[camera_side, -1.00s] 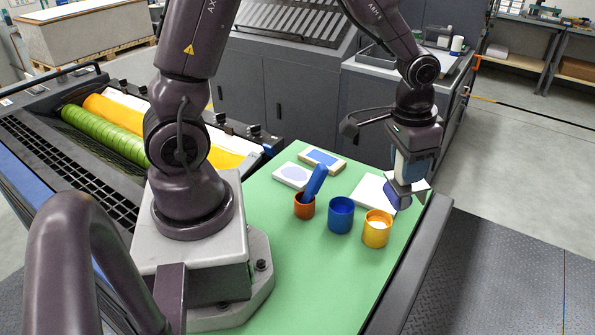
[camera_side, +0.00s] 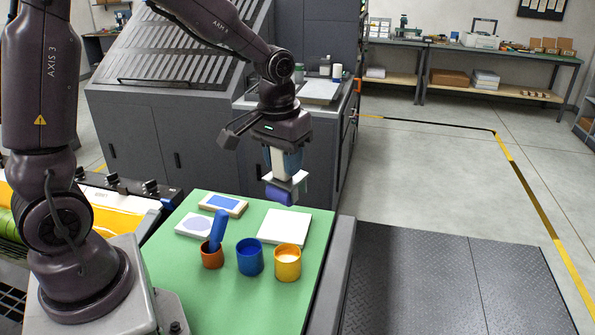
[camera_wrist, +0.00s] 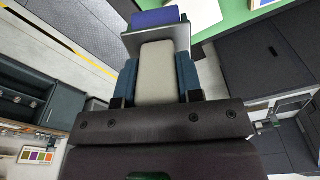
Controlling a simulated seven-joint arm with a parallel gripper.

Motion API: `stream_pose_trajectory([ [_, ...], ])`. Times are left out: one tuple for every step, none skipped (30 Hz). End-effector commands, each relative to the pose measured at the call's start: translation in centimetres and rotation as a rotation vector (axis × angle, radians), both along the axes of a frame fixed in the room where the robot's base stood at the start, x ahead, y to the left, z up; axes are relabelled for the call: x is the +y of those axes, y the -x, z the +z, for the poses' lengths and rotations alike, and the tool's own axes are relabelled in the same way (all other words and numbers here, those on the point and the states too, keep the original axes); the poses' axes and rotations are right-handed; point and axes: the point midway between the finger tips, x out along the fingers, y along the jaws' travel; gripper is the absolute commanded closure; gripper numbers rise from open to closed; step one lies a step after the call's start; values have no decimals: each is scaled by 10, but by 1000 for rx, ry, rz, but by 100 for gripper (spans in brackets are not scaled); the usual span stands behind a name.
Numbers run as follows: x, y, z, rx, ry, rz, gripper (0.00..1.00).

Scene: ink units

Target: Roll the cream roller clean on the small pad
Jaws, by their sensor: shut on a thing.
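My gripper (camera_side: 284,163) is shut on the cream handle of a roller, which also shows between my blue fingers in the wrist view (camera_wrist: 157,72). The roller's drum (camera_side: 280,194) is blue-violet and sits under a pale bracket; the drum is at the top of the wrist view (camera_wrist: 157,17). In the side view the roller appears above the far edge of a plain white sheet or slab (camera_side: 284,226), with no contact visible. A small white pad with a pale violet patch (camera_side: 194,223) lies left on the green mat (camera_side: 210,313). A cream-edged block with a blue top (camera_side: 223,205) lies behind it.
An orange cup (camera_side: 212,257) holds a leaning blue tool (camera_side: 218,229). A blue cup (camera_side: 249,257) and a yellow cup with white contents (camera_side: 288,264) stand beside it, in front of the white slab. Dark cabinets (camera_side: 150,135) stand behind the mat.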

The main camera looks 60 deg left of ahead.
Motion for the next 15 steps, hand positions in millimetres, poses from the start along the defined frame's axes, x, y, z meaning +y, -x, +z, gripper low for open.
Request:
stream_pose_trajectory([
  [13, 3, 0, 3, 0, 93, 90],
  [21, 5, 0, 5, 0, 158, 90],
  [32, 9, 0, 8, 1, 251, 90],
  [41, 12, -1, 9, 1, 328, 90],
  [51, 15, -1, 11, 2, 411, 90],
  [64, 21, -1, 14, 3, 530, 90],
  [75, 26, -1, 17, 2, 624, 90],
  [86, 32, -1, 17, 1, 723, 90],
  [99, 39, -1, 18, 0, 854, 90],
  [109, 45, -1, 18, -1, 949, 90],
  [118, 51, -1, 18, -2, 1040, 90],
  [129, 59, -1, 17, -4, 1149, 90],
  [136, 64, 0, 17, -5, 1230, 90],
  [143, 69, 0, 17, -7, 1299, 90],
  [150, 76, 0, 15, -9, 1388, 90],
])
